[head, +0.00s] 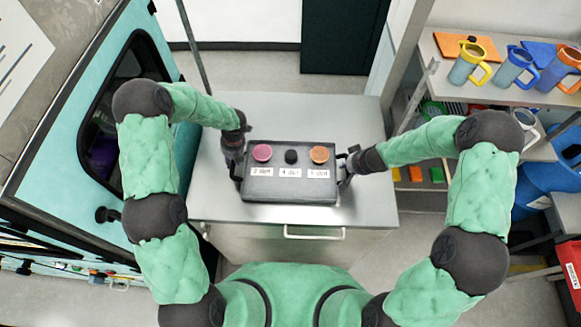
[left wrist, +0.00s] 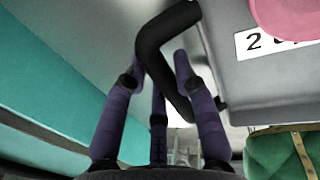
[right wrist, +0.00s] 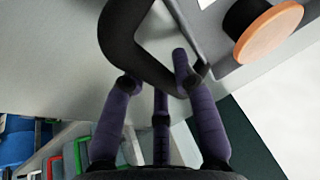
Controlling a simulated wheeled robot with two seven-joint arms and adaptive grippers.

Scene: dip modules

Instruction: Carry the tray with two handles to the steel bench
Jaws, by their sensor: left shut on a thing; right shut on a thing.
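The dark grey tray (head: 290,188) is level over the steel bench (head: 345,115) in the head view. I cannot tell whether it touches the bench top. It bears a pink disc (head: 262,152), a black knob (head: 291,157) and an orange disc (head: 320,154), each above a white label. My left gripper (head: 236,172) is shut on the left handle, a black loop (left wrist: 165,35) in the left wrist view. My right gripper (head: 346,172) is shut on the right handle, a black loop (right wrist: 125,45) in the right wrist view.
A teal cabinet (head: 75,80) with a dark window stands close at the left. Shelves (head: 440,75) with several coloured jugs (head: 513,68) are at the right. A blue barrel (head: 545,185) is below them. The bench top behind the tray is clear.

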